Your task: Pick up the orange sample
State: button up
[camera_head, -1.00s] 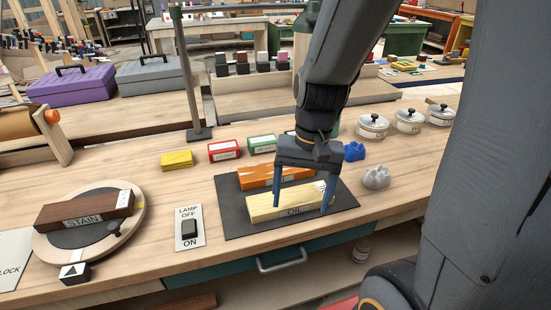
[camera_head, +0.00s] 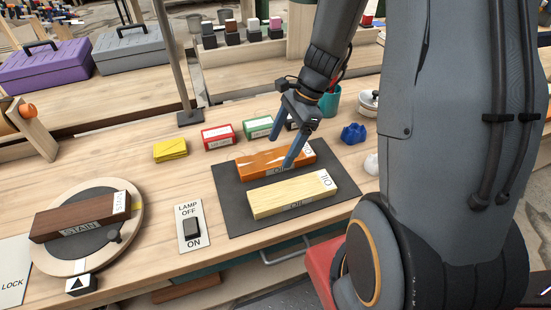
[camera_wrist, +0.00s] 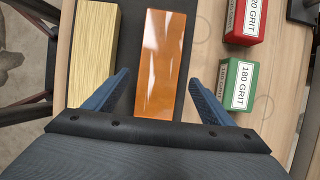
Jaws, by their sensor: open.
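The orange sample (camera_head: 262,164) is a glossy orange block lying on a dark mat (camera_head: 231,196), behind a pale wood block labelled OIL (camera_head: 285,195). My gripper (camera_head: 283,152) is open and empty above the orange sample, its fingers partly covering it in the head view. In the wrist view the orange sample (camera_wrist: 162,62) lies ahead, with its near end between the two open blue fingers (camera_wrist: 160,100). The pale block (camera_wrist: 95,50) is to its left there. I cannot tell the exact height of the fingers above the block.
Red (camera_head: 218,136) and green (camera_head: 257,127) grit boxes stand behind the mat, with a yellow pad (camera_head: 170,150) to their left. A dark STAIN block (camera_head: 80,218) lies on a turntable at left. A lamp switch (camera_head: 191,228) is left of the mat. A blue lump (camera_head: 353,133) is at right.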

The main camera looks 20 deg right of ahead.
aim_at(277, 157)
jog(key=shift+x, duration=1.65)
jog(key=shift+s, duration=0.15)
jog(key=c, duration=1.3)
jog(key=shift+r, duration=0.1)
jog(key=shift+c, duration=0.2)
